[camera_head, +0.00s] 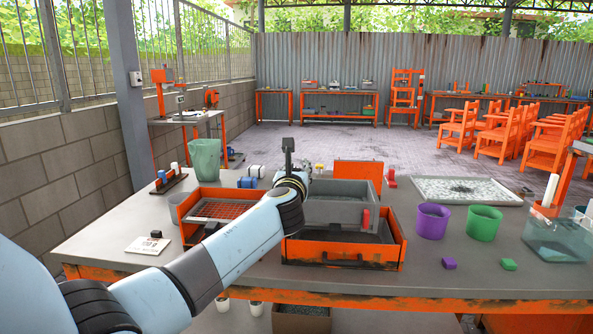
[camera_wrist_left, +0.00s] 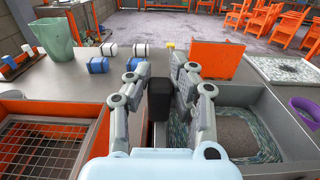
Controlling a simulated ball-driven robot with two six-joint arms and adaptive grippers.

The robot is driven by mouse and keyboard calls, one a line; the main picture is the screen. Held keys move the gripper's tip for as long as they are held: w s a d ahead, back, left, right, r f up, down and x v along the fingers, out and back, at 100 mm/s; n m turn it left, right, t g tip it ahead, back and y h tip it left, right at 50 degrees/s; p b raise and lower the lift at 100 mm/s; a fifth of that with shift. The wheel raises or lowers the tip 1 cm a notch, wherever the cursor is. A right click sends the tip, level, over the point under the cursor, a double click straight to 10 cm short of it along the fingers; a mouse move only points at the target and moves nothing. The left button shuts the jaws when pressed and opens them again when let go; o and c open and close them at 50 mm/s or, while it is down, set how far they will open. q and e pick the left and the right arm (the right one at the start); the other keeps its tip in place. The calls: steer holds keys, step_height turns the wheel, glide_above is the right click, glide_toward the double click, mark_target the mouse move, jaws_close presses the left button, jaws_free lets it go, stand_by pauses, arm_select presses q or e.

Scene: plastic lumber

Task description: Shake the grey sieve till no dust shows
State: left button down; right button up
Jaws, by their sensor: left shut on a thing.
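The grey sieve (camera_head: 335,212) is an open grey box above the rear of an orange tray (camera_head: 343,252). In the left wrist view the sieve (camera_wrist_left: 245,96) fills the right side. Pale flakes (camera_wrist_left: 265,135) and a dull grey-brown, dusty-looking patch (camera_wrist_left: 228,132) show inside it. My left gripper (camera_wrist_left: 160,88) is shut on a black handle (camera_wrist_left: 160,103) at the sieve's left side. In the head view my arm hides the handle and most of the fingers. My right gripper is out of view.
An orange box with a mesh (camera_head: 215,210) stands left of the sieve. Purple (camera_head: 432,221) and green (camera_head: 484,223) cups and a flake-filled tray (camera_head: 465,190) stand right. The table's front right is mostly clear.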

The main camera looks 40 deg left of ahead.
arm_select(q)
steer(key=d, duration=0.1)
steer(key=w+d, duration=0.1)
steer(key=w+d+b, duration=0.1)
steer(key=d, duration=0.1)
steer(key=shift+w, duration=0.25)
steer(key=c, duration=1.1)
jaws_free()
steer(key=shift+s, duration=0.1)
steer(key=v, duration=1.2)
steer(key=shift+a, duration=0.15)
